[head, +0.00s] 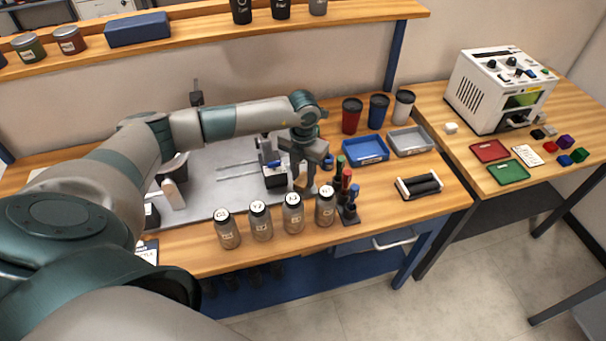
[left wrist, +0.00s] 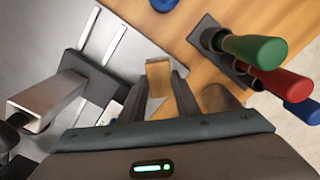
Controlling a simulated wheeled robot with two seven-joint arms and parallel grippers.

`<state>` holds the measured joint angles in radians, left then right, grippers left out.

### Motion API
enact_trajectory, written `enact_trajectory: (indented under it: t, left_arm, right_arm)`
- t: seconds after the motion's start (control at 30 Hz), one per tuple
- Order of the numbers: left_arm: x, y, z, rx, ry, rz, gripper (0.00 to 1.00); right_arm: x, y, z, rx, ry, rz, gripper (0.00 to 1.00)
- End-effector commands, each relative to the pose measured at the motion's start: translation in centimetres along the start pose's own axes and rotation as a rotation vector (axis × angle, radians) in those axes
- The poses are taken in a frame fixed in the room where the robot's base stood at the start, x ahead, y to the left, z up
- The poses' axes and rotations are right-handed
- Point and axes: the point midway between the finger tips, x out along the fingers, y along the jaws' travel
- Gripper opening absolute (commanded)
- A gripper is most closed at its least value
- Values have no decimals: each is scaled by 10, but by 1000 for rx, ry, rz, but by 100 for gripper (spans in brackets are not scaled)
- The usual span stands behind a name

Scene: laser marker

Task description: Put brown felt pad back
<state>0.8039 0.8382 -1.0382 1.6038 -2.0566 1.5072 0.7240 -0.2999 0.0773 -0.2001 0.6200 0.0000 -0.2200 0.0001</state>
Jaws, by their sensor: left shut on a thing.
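The brown felt pad (left wrist: 158,76) is a small tan block between the fingers of my left gripper (left wrist: 160,98) in the left wrist view. My left gripper (head: 303,182) is shut on the pad, beside the grey metal plate with rails (head: 215,192) in the head view. In that view the pad is small and mostly hidden by the gripper. I cannot tell whether its lower edge touches the surface beneath. My right gripper is in neither view.
A rack (left wrist: 214,38) of green, red and blue handled tools stands close right of my left gripper. Several labelled bottles (head: 261,222) line the bench's front. A blue tray (head: 366,163) and grey tray (head: 410,152) lie behind. A white machine (head: 483,98) stands on the right table.

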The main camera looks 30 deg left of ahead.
Motion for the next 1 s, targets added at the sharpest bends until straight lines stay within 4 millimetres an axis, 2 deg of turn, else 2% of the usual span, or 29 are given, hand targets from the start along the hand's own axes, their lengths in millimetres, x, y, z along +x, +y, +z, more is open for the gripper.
enact_trajectory:
  t: [0.17,0.2,0.67,0.73,0.87,1.0]
  left_arm:
    - [4,0,0,0,0,0,8]
    - [3,0,0,0,0,0,36]
    - [-2,0,0,0,0,0,37]
    - [-4,0,1,-1,-1,0,37]
    - [-18,1,1,0,-4,1,37]
    - [-40,0,2,0,-6,0,37]
  right_arm:
    - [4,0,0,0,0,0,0]
    - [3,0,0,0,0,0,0]
    - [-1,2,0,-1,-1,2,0]
    - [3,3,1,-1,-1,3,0]
    - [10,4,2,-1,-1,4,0]
    - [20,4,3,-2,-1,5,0]
